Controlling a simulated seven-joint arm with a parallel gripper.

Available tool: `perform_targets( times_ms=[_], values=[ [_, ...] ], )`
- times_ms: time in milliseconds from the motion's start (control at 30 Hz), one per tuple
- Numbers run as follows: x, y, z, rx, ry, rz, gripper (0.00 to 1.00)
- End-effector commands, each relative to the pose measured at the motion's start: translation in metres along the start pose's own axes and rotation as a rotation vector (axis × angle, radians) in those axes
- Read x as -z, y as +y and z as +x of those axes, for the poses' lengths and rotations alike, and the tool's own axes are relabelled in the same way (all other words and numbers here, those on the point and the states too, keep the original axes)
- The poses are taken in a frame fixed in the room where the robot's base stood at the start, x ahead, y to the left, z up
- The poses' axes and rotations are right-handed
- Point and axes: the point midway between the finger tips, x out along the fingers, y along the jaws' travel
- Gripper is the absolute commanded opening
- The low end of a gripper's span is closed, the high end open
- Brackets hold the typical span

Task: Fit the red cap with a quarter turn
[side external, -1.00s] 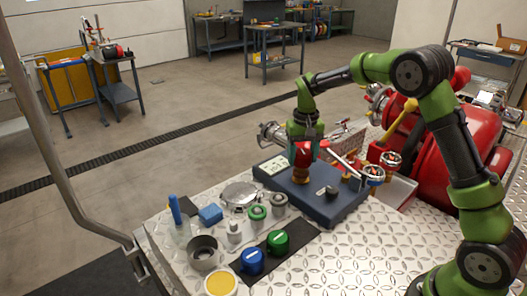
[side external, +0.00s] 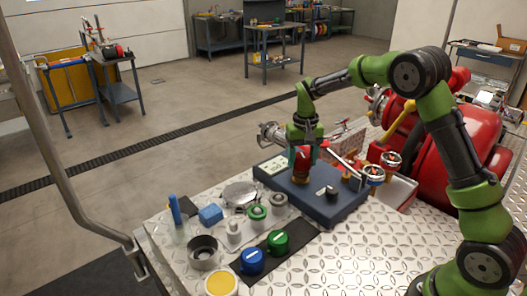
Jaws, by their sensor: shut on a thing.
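The red cap (side external: 301,164) is in my gripper (side external: 303,155), which points straight down and is shut on it. The cap is over the brass fitting (side external: 300,180) on the dark blue plate (side external: 330,207). The cap's lower edge is at or very close to the top of the fitting; the fingers and the small size hide whether it is seated or how it is turned.
A blue cap (side external: 251,261) and a green cap (side external: 277,242) lie on a black mat in front. Valves with handwheels (side external: 373,174) stand close right of the gripper. Bare tread plate (side external: 350,255) is at front right.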

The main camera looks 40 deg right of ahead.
Motion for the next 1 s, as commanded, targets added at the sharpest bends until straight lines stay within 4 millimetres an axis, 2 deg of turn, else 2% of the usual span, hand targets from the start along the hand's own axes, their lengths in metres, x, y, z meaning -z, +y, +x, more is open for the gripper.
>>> perform_targets(
  times_ms=[1000],
  values=[
    [0.0002, 0.0, 0.0103, 0.0, 0.001, 0.0, 0.23]
  ],
)
